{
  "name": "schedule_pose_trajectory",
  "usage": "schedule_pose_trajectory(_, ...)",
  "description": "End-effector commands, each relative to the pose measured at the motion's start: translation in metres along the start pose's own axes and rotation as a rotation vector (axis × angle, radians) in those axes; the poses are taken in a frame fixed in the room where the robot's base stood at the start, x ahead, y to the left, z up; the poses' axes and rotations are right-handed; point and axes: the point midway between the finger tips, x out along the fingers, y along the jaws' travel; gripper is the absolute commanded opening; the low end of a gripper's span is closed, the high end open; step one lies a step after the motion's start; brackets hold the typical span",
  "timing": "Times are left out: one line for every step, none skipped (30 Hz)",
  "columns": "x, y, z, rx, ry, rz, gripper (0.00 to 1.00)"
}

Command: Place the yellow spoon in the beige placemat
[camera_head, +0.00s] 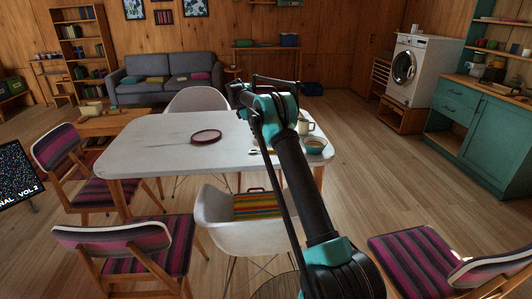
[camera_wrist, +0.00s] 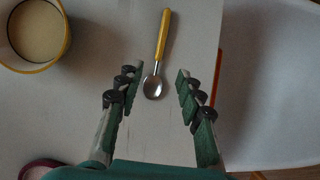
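The spoon has a yellow handle (camera_wrist: 163,35) and a silver bowl (camera_wrist: 154,87). In the wrist view it lies on the white table, handle pointing away from me. My gripper (camera_wrist: 160,72) is open, with one green-padded finger on each side of the spoon's bowl and clear gaps between. I cannot tell the height of the fingers above the table. In the head view my arm covers part of the table around there. A round, dark-red-rimmed mat or plate (camera_head: 206,137) lies on the table's left-centre. I cannot make out a clearly beige placemat.
The white table (camera_head: 150,140) has a mug (camera_head: 305,127) and a bowl (camera_head: 315,144) at its right end. A yellow-rimmed round container (camera_wrist: 36,32) stands left of the spoon in the wrist view. Chairs surround the table, including a white one (camera_head: 215,208) in front. The table's left half is mostly clear.

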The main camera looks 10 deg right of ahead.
Motion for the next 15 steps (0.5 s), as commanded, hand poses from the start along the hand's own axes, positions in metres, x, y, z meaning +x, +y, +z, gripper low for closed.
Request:
schedule_pose_trajectory(0.01,0.0,0.001,0.001,0.0,0.0,0.37)
schedule_pose_trajectory(0.014,0.0,0.001,0.001,0.0,0.0,0.37)
schedule_pose_trajectory(0.02,0.0,0.0,0.001,0.0,0.0,0.37)
schedule_pose_trajectory(0.024,0.0,0.0,0.001,0.0,0.0,0.37)
schedule_pose_trajectory(0.027,0.0,0.0,0.001,0.0,0.0,0.37)
schedule_pose_trajectory(0.03,0.0,0.0,0.0,0.0,0.0,0.37)
schedule_pose_trajectory(0.032,0.0,0.0,0.0,0.0,0.0,0.37)
schedule_pose_trajectory(0.034,0.0,0.0,0.0,0.0,0.0,0.37)
schedule_pose_trajectory(0.035,0.0,0.0,0.0,0.0,0.0,0.37)
schedule_pose_trajectory(0.037,0.0,0.0,0.0,0.0,0.0,0.37)
schedule_pose_trajectory(0.039,0.0,0.0,0.0,0.0,0.0,0.37)
schedule_pose_trajectory(0.043,0.0,0.001,0.0,0.0,0.0,0.37)
schedule_pose_trajectory(0.046,0.0,0.001,0.0,0.0,-0.001,0.37)
schedule_pose_trajectory(0.05,0.0,0.002,0.0,0.0,-0.001,0.37)
schedule_pose_trajectory(0.057,0.0,0.002,0.0,0.0,-0.001,0.37)
